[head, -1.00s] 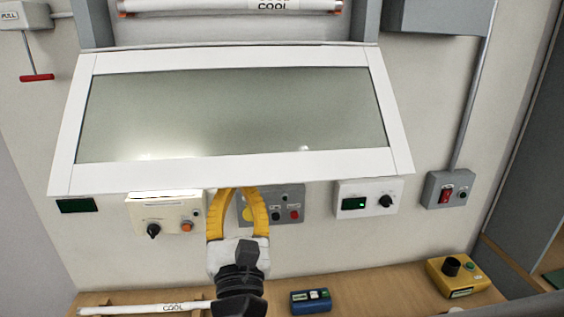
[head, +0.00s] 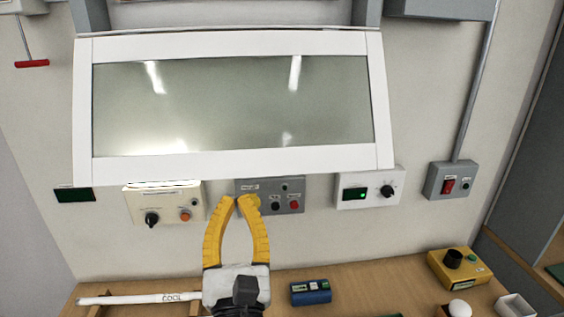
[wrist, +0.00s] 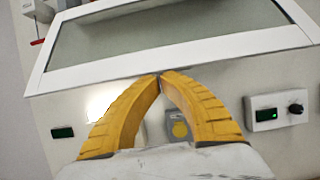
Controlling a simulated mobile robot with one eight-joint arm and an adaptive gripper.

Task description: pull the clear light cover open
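The light cover (head: 230,165) is a wide white frame around a clear, greyish pane, on the wall above the control boxes. It tilts slightly out at the bottom, and light streaks reflect in its pane. It also shows in the wrist view (wrist: 180,63). My gripper (head: 240,198) has two yellow ribbed fingers pointing up, tips together, just below the cover's bottom rim in the head view. In the wrist view the tips (wrist: 160,77) meet right at the rim's lower edge. I see nothing between them, and contact with the rim cannot be told.
A cream box (head: 165,203), a grey button box (head: 285,195) and a white box with a green display (head: 370,188) line the wall under the cover. The bench (head: 380,275) holds a white tube, a blue device and a yellow box.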

